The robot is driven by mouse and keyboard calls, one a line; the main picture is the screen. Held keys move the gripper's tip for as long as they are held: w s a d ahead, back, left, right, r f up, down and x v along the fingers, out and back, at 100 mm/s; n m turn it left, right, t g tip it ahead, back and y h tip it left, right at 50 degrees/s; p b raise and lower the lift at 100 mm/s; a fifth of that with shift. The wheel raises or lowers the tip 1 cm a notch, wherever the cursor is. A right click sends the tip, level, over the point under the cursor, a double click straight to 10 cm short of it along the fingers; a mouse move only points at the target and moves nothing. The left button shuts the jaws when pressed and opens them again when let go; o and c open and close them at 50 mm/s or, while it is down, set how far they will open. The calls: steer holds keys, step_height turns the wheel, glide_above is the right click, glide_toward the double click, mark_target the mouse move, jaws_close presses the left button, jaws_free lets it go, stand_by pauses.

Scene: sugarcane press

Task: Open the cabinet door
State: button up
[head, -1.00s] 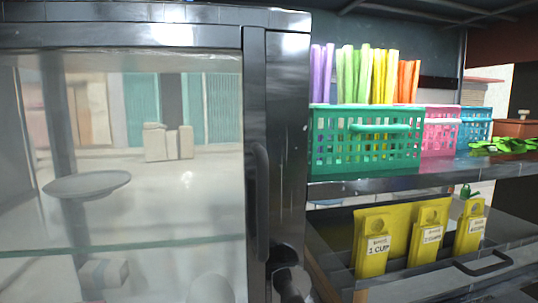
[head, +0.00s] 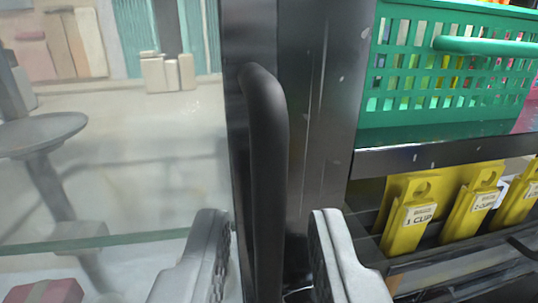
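The cabinet door is a glass pane (head: 130,190) in a dark metal frame, and it looks shut. Its black vertical handle (head: 265,150) stands at the right side of the door, near the middle of the head view. My gripper (head: 272,225) is open, with one grey finger left of the handle and the other right of it. The handle's lower part lies between the fingers, and I see gaps on both sides. The handle's lower end is hidden at the bottom of the view.
To the right, a green basket (head: 450,75) stands on a dark shelf (head: 440,152). Below it, several yellow tags (head: 410,222) stand in a lower tray. A dark post (head: 318,120) stands just right of the handle. Through the glass a round table (head: 40,133) shows.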

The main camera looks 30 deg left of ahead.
steer(key=shift+x, duration=1.35)
jaws_close()
